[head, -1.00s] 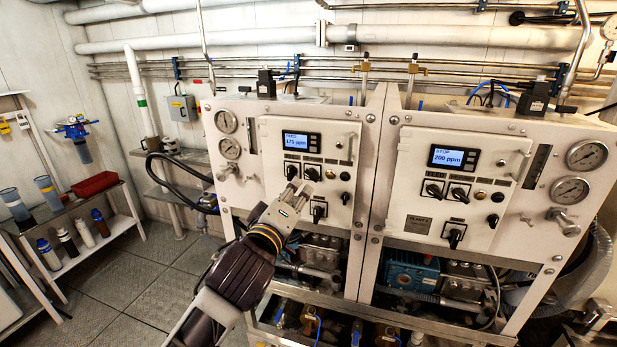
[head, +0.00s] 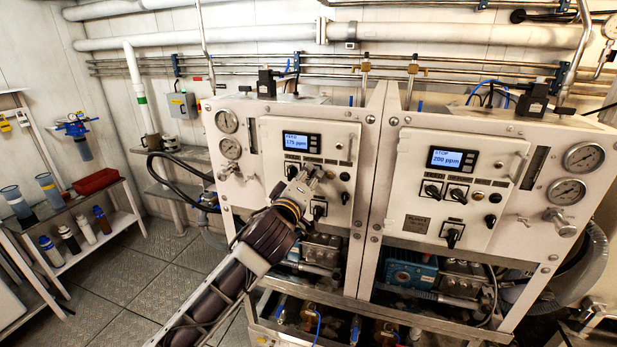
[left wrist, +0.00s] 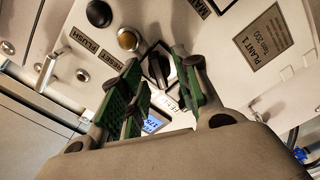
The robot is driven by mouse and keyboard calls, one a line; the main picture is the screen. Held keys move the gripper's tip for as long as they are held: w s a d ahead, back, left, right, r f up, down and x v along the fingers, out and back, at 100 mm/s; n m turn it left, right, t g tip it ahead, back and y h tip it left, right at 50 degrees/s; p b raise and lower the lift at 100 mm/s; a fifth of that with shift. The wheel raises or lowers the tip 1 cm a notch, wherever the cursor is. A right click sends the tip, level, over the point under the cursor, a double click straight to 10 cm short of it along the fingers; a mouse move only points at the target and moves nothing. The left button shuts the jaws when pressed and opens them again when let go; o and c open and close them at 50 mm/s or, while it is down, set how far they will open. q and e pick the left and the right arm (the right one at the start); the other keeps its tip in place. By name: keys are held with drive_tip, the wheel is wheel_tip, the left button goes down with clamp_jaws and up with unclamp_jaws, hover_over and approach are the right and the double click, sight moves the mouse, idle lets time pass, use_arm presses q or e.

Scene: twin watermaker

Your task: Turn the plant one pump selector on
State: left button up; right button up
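The plant one panel (head: 268,133) is the left white panel, with a lit display (head: 296,142) reading 175 ppm. My left gripper (head: 312,174) is at its middle row of controls and hides part of them in the head view. In the left wrist view, the gripper (left wrist: 158,84) is open, its green-padded fingers on either side of a black selector knob (left wrist: 158,66) beside the amber reset button (left wrist: 129,39). Whether the pads touch the knob I cannot tell. The knob's own label is not readable. The plant 1 label (left wrist: 268,38) shows at right. My right gripper is out of view.
Close to the fingers are the black flush button (left wrist: 99,14) and a lower selector (head: 319,209). The plant two panel (head: 402,165), reading stop and 200 ppm, stands at right. The floor there is clear.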

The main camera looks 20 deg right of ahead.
use_arm(q)
drive_tip(key=shift+w+d, duration=0.25)
drive_tip(key=shift+w, duration=0.1)
drive_tip(key=c, duration=0.7)
clamp_jaws()
